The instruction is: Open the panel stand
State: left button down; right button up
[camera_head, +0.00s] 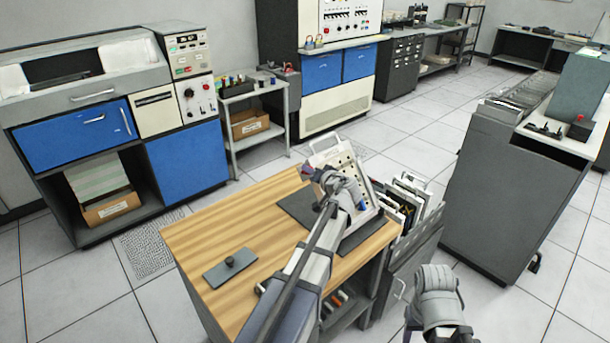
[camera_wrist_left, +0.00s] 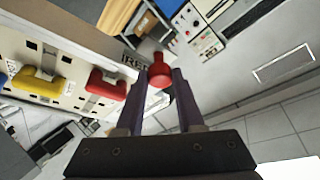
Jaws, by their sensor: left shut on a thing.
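The panel stand (camera_head: 322,150) stands tilted on a dark mat on the wooden table. It has a pale face with holes and a frame handle at its top. In the left wrist view its panel (camera_wrist_left: 52,60) carries yellow and red parts along the left. My left gripper (camera_head: 325,178) is at the stand's left side. In the left wrist view its fingers (camera_wrist_left: 158,88) are shut on a red knob (camera_wrist_left: 160,74) beside the panel's labelled edge. My forearm hides part of the stand and mat.
The dark mat (camera_head: 298,207) lies under the stand. A grey plate with a black knob (camera_head: 230,267) lies on the table's (camera_head: 200,230) left front. A rack of upright panels (camera_head: 410,200) adjoins the table's right side. A grey cabinet (camera_head: 510,200) stands farther right.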

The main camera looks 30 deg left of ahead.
pick_arm(q)
jog(key=s+d+r+t+y+b, duration=0.1)
jog(key=s+d+y+b, duration=0.1)
jog(key=d, duration=0.5)
jog(key=s+d+r+m+t+y+b, duration=0.1)
jog(key=s+d+t+y+b, duration=0.1)
jog(key=s+d+b, duration=0.2)
jog(key=shift+s+d+r+m+y+b, duration=0.25)
jog(key=shift+d+b, duration=0.7)
jog(key=shift+d, duration=1.2)
pick_arm(e)
notch_tip(320, 180, down, 8)
jog(key=shift+f, duration=0.15)
pick_arm(q)
jog(key=shift+f, duration=0.1)
jog(key=c, duration=0.5)
grip_release()
jog(key=shift+d, duration=0.1)
pick_arm(e)
jog(key=shift+d, duration=0.1)
